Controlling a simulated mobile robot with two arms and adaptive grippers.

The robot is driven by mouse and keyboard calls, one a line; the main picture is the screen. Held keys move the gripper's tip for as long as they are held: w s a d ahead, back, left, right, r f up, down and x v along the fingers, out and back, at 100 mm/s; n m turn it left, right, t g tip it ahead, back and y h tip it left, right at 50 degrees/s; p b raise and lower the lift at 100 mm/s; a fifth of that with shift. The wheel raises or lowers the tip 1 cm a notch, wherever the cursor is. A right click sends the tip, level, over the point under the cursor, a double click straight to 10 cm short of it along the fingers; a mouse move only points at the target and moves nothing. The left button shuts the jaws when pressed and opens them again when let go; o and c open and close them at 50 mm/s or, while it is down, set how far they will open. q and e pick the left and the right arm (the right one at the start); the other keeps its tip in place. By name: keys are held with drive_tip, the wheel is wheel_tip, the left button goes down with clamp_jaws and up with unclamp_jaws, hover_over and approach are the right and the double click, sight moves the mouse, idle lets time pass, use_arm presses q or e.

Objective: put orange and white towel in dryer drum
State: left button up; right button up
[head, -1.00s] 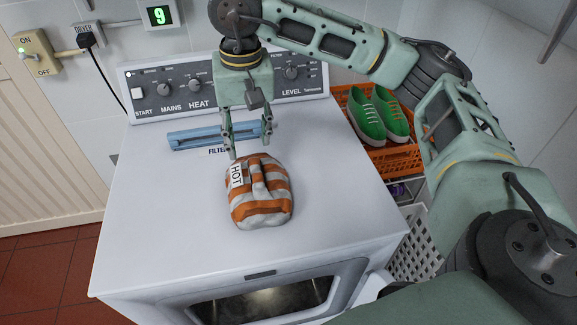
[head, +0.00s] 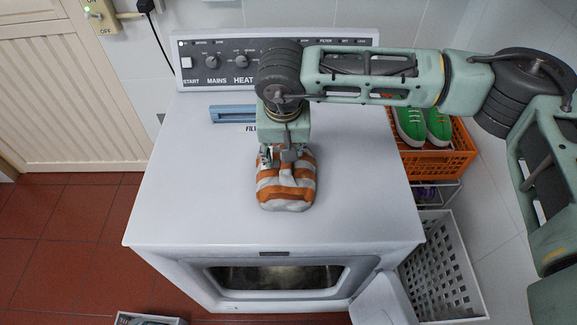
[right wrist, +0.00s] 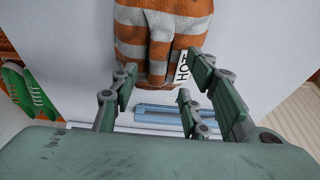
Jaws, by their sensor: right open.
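The orange and white striped towel (head: 287,190) lies bundled on top of the white dryer (head: 200,190). In the right wrist view the towel (right wrist: 165,25) is at the top, with a white "HOT" label on it. My right gripper (head: 282,156) is at the towel's back end, from above. In the right wrist view the open fingers (right wrist: 160,80) point toward the towel, with its near end between or just beyond them; contact cannot be told. The dryer's front opening (head: 275,277) shows a lit drum inside. My left gripper is not in view.
The dryer door (head: 382,300) stands open at the lower right. A blue filter handle (head: 232,113) lies behind the towel. An orange crate (head: 435,163) with green shoes (head: 424,124) and a white basket (head: 445,265) stand to the right.

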drive_tip(key=p+x, duration=0.1)
drive_tip(key=x, duration=0.2)
drive_tip(key=shift+w+d+f, duration=0.1)
drive_tip(key=shift+d, duration=0.1)
drive_tip(key=shift+f, duration=0.3)
drive_tip(key=c, duration=1.1)
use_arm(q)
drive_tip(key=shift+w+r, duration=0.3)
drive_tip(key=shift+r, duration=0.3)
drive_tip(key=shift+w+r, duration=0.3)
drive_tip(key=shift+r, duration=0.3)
use_arm(e)
clamp_jaws()
drive_tip(key=shift+w+r, duration=0.15)
